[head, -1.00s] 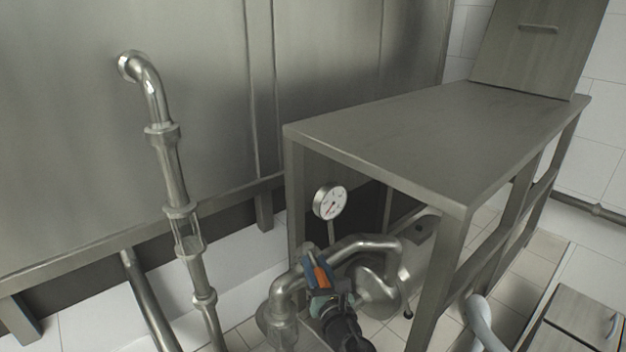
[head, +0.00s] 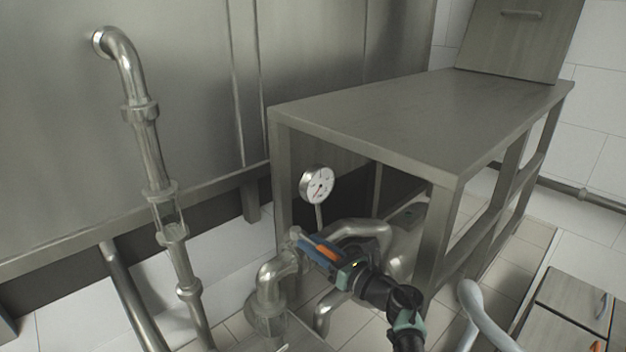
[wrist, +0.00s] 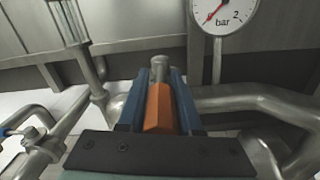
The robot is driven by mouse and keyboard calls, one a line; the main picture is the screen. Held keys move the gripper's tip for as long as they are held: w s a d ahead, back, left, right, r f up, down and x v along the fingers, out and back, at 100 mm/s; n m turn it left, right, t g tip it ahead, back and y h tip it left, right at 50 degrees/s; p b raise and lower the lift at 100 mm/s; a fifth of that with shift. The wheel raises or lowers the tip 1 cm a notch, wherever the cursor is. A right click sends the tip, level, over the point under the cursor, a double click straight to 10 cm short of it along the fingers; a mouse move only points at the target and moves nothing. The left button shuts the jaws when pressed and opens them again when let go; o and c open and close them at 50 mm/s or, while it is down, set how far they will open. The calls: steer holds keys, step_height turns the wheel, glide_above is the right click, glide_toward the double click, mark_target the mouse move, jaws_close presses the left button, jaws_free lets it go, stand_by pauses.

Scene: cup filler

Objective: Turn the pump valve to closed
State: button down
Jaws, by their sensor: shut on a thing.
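The pump valve's orange handle (head: 322,246) lies between the blue fingers of my gripper (head: 311,244), beside the steel pipework under the table. In the wrist view the orange handle (wrist: 159,108) runs lengthwise between the two blue fingers of my gripper (wrist: 155,80), which are shut on it. A steel pin or stem end (wrist: 160,68) shows just past the handle's far end. The valve body is mostly hidden behind my gripper.
A pressure gauge (head: 317,185) stands just above my gripper. A bent steel pipe (head: 275,280) is on the left and another pipe (head: 360,228) behind. The steel table (head: 420,120) overhangs close on the right. A tall vertical pipe (head: 150,160) stands further left.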

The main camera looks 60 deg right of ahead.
steer(key=shift+r, duration=0.15)
steer(key=c, duration=0.6)
jaws_free()
steer(key=shift+s, duration=0.1)
steer(key=b+v, duration=0.2)
steer(key=v, duration=1)
steer(key=shift+s+a, duration=0.15)
steer(key=shift+s, duration=0.15)
